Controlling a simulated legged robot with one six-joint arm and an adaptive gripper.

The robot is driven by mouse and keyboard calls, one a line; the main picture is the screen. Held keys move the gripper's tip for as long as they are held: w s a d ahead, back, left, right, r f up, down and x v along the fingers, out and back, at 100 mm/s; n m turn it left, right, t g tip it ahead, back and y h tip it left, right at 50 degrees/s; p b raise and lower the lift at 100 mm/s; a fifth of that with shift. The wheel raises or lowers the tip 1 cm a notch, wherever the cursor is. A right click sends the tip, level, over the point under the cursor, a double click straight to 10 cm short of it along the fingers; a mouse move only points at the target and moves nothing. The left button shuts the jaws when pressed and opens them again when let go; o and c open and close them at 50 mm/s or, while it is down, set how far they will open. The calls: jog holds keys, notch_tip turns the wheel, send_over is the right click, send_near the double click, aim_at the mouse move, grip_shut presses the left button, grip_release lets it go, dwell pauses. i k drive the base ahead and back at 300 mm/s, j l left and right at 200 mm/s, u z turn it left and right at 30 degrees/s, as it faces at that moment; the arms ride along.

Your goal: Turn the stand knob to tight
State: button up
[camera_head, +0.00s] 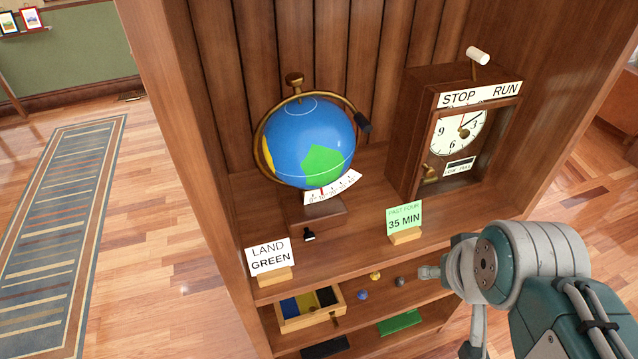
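The globe (312,140) is blue with a green patch and stands on the upper shelf in a brass ring with a brass cap (294,82) on top. Its stand (318,212) is a brown wooden block. A small black knob (309,236) is on the front of the stand; no mark for tight is legible beside it. A dark handle (362,122) sticks out at the ring's right side. My arm comes in from the lower right. Its grey end (431,272) is right of and below the knob, well apart from it. My gripper's fingers cannot be made out clearly.
A wooden clock (419,133) with a white lever (478,56) stands at the right. Cards read LAND GREEN (269,256) and 35 MIN (404,220). Below are a divided tray (311,320), small balls (363,295) and a green book (400,323).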

aim_at(309, 235)
jog(key=k+u, duration=0.1)
jog(key=u, duration=0.65)
